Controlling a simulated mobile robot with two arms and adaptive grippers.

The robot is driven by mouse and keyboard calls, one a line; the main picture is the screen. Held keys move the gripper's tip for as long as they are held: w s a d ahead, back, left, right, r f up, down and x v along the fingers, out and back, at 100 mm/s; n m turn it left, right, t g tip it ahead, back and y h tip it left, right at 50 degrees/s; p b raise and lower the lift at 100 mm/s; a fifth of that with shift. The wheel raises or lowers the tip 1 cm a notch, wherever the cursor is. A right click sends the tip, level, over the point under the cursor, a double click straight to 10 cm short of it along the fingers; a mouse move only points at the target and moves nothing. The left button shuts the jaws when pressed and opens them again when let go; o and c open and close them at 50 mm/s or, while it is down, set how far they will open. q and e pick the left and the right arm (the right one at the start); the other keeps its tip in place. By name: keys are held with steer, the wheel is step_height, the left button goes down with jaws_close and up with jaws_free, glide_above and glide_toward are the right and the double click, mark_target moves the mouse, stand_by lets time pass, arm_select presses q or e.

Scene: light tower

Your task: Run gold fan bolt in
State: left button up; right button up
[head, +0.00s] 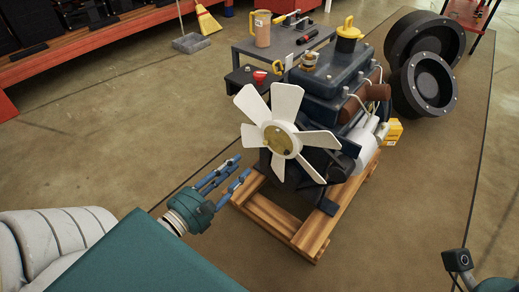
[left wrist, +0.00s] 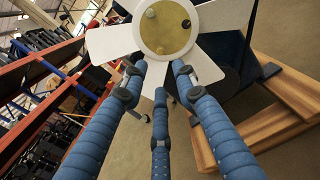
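The white-bladed fan (head: 286,100) is mounted on the front of the engine (head: 335,75). Its round gold-coloured hub (head: 280,140) faces my left arm. In the left wrist view the hub (left wrist: 165,28) is at the top and shows small dark and gold spots; I cannot tell for sure which is the gold bolt. My left gripper (head: 236,170) is below and left of the hub, apart from it. Its three blue fingers (left wrist: 160,78) are spread, pointing toward the fan, with nothing between them. My right gripper is out of view; only part of my right arm shows at bottom right.
The engine rests on a wooden pallet (head: 315,235). A grey cart (head: 290,45) with a tan jug (head: 262,28) stands behind it. Large dark wheels (head: 424,85) stand at right. A yellow box (head: 393,131) is beside the engine. The floor left of the pallet is clear.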

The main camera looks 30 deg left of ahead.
mark_target(264, 144)
arm_select(q)
steer(key=w, duration=0.3)
steer(key=w+b, duration=0.1)
steer(key=w, duration=0.3)
steer(key=w+d+b, duration=0.1)
steer(key=w, duration=0.2)
steer(key=shift+w, duration=0.15)
jaws_close()
